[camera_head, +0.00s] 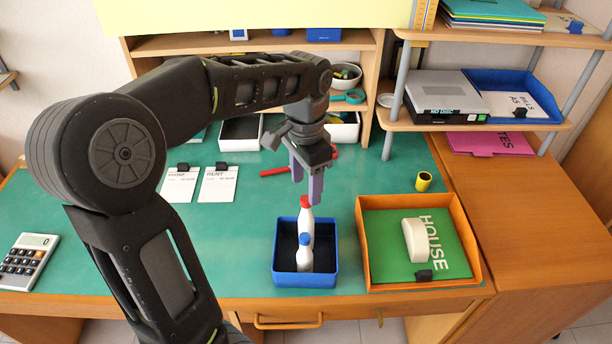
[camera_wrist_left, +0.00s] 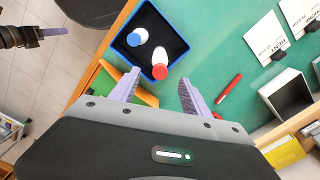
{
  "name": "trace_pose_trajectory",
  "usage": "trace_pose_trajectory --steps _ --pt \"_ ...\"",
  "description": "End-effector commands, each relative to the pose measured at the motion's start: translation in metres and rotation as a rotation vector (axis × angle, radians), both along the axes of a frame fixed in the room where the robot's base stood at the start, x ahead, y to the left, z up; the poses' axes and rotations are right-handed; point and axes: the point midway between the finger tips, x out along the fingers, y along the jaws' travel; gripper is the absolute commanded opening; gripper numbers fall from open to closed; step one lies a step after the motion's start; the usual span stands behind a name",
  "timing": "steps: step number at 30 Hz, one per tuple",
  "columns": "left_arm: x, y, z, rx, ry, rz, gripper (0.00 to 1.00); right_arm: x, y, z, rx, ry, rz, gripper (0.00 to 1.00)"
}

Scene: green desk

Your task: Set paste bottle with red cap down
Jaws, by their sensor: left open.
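The white paste bottle with a red cap (camera_head: 306,222) stands in the blue tray (camera_head: 305,281), behind a white bottle with a blue cap (camera_head: 304,256). My left gripper (camera_head: 306,190) is open and empty, just above and behind the red cap. In the left wrist view the red-capped bottle (camera_wrist_left: 160,60) lies just beyond and between the open fingers (camera_wrist_left: 158,88), and it looks free of them. The blue-capped bottle (camera_wrist_left: 138,38) is beside it in the tray (camera_wrist_left: 182,45). My right gripper (camera_wrist_left: 55,31) shows only at the upper left of the wrist view; its opening is unclear.
An orange tray (camera_head: 364,240) with a green HOUSE folder (camera_head: 448,246) and a white object (camera_head: 414,240) stands to the right. A yellow tape roll (camera_head: 423,181) and a red marker (camera_head: 274,172) lie nearby. A calculator (camera_head: 27,261) lies far left. The green desk between is clear.

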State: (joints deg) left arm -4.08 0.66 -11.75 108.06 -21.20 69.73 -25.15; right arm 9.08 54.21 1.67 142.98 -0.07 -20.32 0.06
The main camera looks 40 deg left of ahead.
Motion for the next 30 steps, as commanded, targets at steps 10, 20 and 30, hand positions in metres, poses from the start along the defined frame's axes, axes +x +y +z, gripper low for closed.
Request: trace_pose_trajectory --steps 10,20,30 --pt "0.0 0.0 0.017 0.0 0.001 -0.001 0.55 0.0 0.0 0.0 0.0 0.0 0.0 0.36" --pt "0.0 0.0 0.017 0.0 0.001 0.0 0.55 0.0 0.0 0.0 0.0 0.0 0.0 0.36" --pt "0.0 0.0 0.017 0.0 0.001 0.0 0.55 0.0 0.0 0.0 0.0 0.0 0.0 0.36"
